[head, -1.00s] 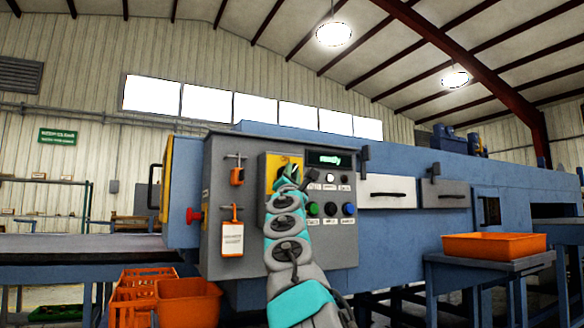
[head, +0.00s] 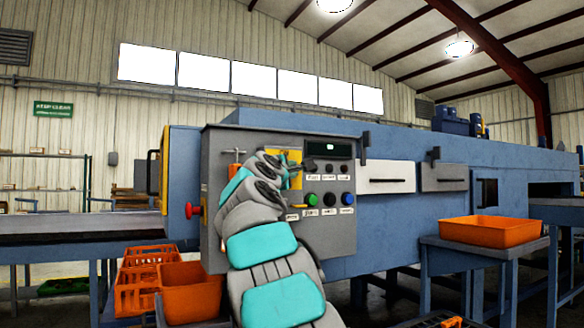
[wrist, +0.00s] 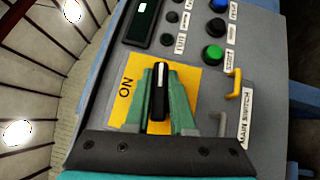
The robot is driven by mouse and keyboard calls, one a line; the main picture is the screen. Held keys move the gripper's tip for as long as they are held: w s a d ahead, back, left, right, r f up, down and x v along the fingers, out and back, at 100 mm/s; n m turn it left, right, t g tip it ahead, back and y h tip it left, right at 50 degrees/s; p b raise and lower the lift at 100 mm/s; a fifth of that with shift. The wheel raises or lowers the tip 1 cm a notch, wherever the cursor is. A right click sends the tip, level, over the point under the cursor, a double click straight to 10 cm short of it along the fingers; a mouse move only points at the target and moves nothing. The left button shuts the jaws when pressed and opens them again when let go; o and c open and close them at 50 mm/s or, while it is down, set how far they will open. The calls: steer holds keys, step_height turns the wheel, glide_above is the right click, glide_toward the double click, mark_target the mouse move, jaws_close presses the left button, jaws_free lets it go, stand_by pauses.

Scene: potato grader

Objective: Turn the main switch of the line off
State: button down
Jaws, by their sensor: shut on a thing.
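The main switch (wrist: 160,92) is a black handle with a white line, on a yellow plate (wrist: 125,92) with the word ON at its left in the wrist view. The handle lies across the panel, its white line pointing away from ON, towards the display side. My gripper (wrist: 159,98) is shut on the handle, one green finger on each side. In the head view my gripper (head: 289,170) is at the yellow plate (head: 297,155) on the grey control panel (head: 222,150), and my arm hides most of the switch.
Right of the switch are a dark display (head: 329,148) with a small light mark and several buttons, one green (head: 312,200). A red knob (head: 193,211) sticks out at the panel's left. Orange crates (head: 190,290) stand below. An orange tray (head: 493,230) is at the right.

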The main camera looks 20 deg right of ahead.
steer(key=shift+d+f+m+g+y, duration=0.1)
steer(key=shift+f+m+g+y, duration=0.05)
steer(key=shift+m+g+y, duration=0.55)
stand_by(0.7)
steer(key=c, duration=0.8)
jaws_free()
steer(key=shift+o, duration=0.2)
steer(key=shift+s, duration=0.1)
steer(key=b+v, duration=0.2)
steer(key=v, duration=0.5)
steer(key=shift+s+a, duration=0.2)
steer(key=shift+a, duration=0.15)
steer(key=shift+f, duration=0.1)
